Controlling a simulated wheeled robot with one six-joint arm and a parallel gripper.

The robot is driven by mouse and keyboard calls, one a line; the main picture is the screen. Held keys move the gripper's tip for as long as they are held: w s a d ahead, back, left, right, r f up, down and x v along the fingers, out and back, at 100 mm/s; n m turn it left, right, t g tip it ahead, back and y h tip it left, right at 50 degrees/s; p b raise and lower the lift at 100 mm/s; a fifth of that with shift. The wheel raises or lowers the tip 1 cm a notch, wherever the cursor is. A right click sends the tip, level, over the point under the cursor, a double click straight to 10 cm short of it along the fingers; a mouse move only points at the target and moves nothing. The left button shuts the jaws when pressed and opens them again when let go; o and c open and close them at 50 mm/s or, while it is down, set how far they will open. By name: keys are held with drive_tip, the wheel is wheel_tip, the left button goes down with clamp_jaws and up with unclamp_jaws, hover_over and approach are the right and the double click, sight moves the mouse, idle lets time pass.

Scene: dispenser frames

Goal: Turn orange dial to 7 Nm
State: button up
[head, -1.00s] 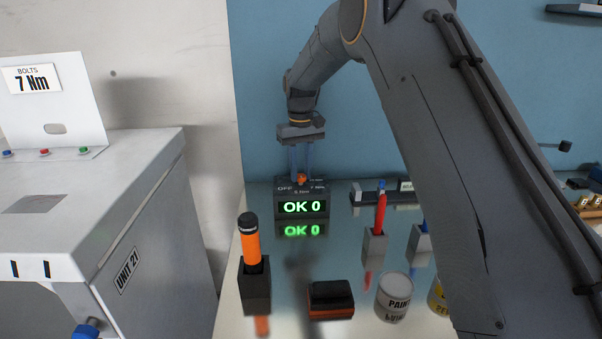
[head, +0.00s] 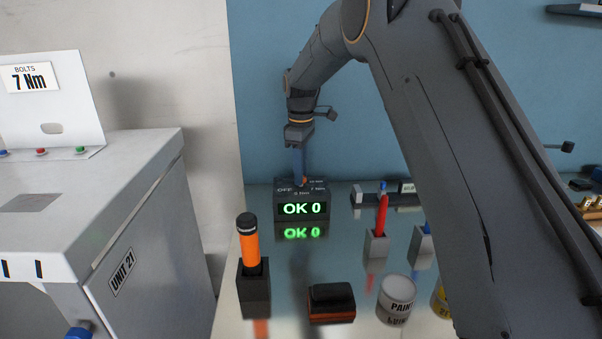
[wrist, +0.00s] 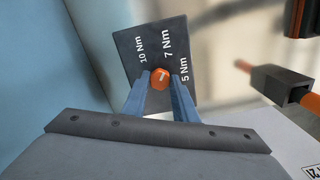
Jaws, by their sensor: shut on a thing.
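The orange dial (wrist: 160,78) sits on top of a dark box (head: 290,213) whose green display reads OK 0. My gripper (head: 299,182) points down at the box and is shut on the dial. In the wrist view its two blue-grey fingers stand on either side of the dial. The labels 10 Nm, 7 Nm and 5 Nm show around the dial there; OFF shows only in the head view. A short pale mark is on the dial, but I cannot tell exactly which label it points to.
An orange-handled tool in a dark holder (head: 255,290), a black and orange block (head: 331,303) and a paint can (head: 396,299) stand on the bench in front. A white cabinet (head: 150,220) is at left, with a sign reading BOLTS 7 Nm.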

drive_tip(key=shift+w+r+n, duration=0.1)
drive_tip(key=shift+r+n, duration=0.05)
drive_tip(key=shift+n, duration=0.45)
drive_tip(key=o, duration=1)
drive_tip(key=shift+o, duration=0.2)
drive_tip(key=shift+r+b, duration=1.15)
drive_tip(key=shift+r, duration=2.7)
